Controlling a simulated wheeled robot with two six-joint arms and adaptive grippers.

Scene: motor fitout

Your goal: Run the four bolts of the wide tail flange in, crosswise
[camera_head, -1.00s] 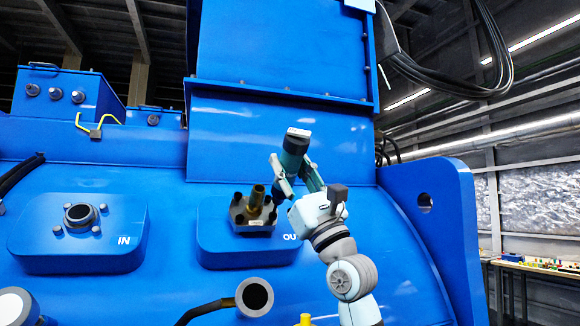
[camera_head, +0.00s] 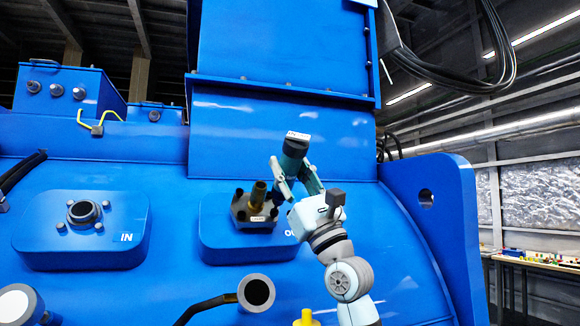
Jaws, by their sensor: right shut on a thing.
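The wide tail flange (camera_head: 256,222) is a dark square plate with a brass stub pipe (camera_head: 258,193) rising from it. It sits on the blue pad marked "OU..." (camera_head: 222,243), whose lettering is partly covered by my gripper. Dark bolt heads stand at the flange's corners; how deep each sits I cannot tell. My right gripper (camera_head: 291,172) is shut on a teal and black power tool (camera_head: 294,153). The tool is tilted, its lower end near the flange's right corner; whether it touches a bolt there I cannot tell. My left gripper is not in view.
The blue pad marked "IN" (camera_head: 120,250) with an open port (camera_head: 83,212) and small studs is at the left. A grey-ended hose (camera_head: 256,292) stands below the flange. A blue lug plate (camera_head: 440,215) rises at the right. A bench (camera_head: 535,265) stands far right.

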